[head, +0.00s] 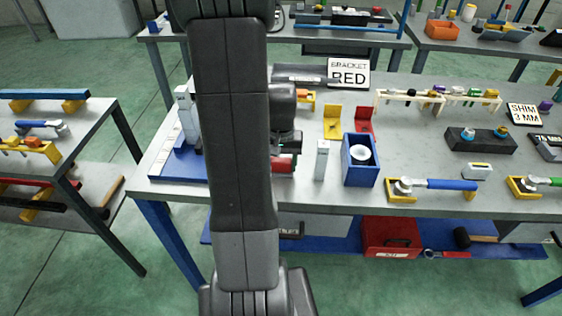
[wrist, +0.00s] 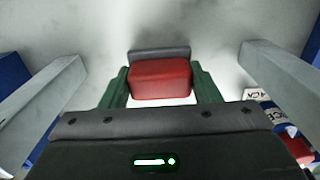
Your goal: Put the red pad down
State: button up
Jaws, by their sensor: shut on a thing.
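The red pad (wrist: 160,82) sits between the two green fingers of my gripper (wrist: 161,90) in the wrist view. A dark grey layer shows along its far edge. My gripper is shut on it. In the head view the red pad (head: 281,166) shows partly beside my arm, low over the grey workbench (head: 300,190). My arm hides part of the gripper and the pad's left side. I cannot tell whether the pad touches the bench top.
A pale upright block (head: 321,160) and a blue open box (head: 361,162) stand right of the gripper. A blue-based fixture (head: 178,165) is to the left. Red (head: 364,121) and yellow (head: 332,123) brackets lie behind, near a "BRACKET RED" sign (head: 348,73).

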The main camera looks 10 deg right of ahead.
aim_at(281, 161)
jog(key=shift+f, duration=0.2)
jog(key=o, duration=1.1)
jog(key=shift+r, duration=0.1)
notch_tip(281, 161, up, 12)
jog(key=shift+r, duration=0.15)
